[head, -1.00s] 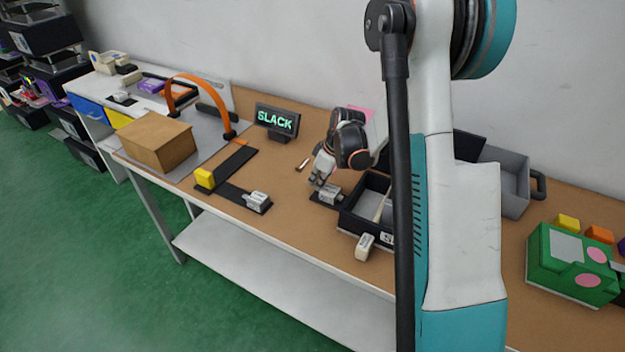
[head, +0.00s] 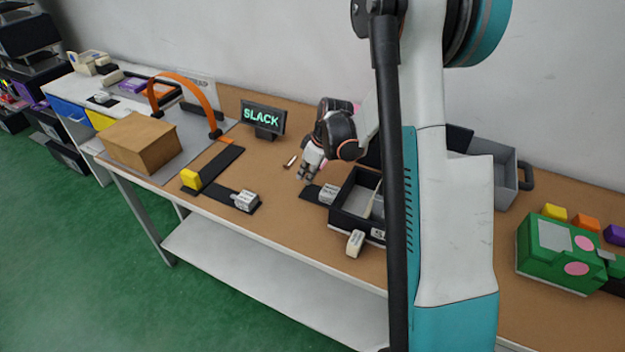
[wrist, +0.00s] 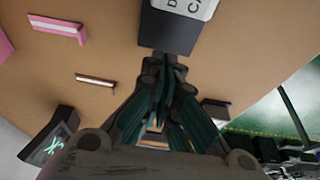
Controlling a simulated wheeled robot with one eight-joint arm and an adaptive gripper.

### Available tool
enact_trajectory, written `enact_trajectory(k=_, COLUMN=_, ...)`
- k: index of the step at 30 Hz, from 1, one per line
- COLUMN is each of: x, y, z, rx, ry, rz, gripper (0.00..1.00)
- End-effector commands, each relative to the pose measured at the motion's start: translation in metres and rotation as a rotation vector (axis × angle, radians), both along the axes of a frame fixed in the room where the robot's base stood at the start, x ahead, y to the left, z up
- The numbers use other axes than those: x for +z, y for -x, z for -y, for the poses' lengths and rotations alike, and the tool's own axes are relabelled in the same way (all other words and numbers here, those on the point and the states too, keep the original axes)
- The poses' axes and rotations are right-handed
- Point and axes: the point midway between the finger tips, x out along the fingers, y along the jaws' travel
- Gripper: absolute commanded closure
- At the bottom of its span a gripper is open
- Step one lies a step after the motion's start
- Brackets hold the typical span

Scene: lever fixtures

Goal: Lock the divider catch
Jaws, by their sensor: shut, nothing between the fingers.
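The divider catch appears to be the small grey-white labelled block (head: 328,194) on a dark base plate, at the left side of the black divided bin (head: 347,218). In the wrist view its dark plate (wrist: 170,33) and part of a white label (wrist: 190,7) show at the top edge; the label's letters are cut off. My gripper (head: 302,177) is shut and empty, pointing down just left of and behind the block, apart from it. In the wrist view the closed fingertips (wrist: 166,62) overlap the plate's near end. The catch's lever position cannot be made out.
A SLACK display (head: 263,119) stands behind. A small white block (head: 355,243) sits at the bin's front. Bare table lies between track and bin.

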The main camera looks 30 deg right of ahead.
Motion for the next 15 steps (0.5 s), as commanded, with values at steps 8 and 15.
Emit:
enact_trajectory(k=8, x=0.059, y=0.016, z=0.011, rx=-0.001, ry=-0.001, rz=0.001, gripper=1.00)
enact_trajectory(k=15, x=0.078, y=0.022, z=0.014, rx=0.000, ry=-0.001, rz=0.001, gripper=1.00)
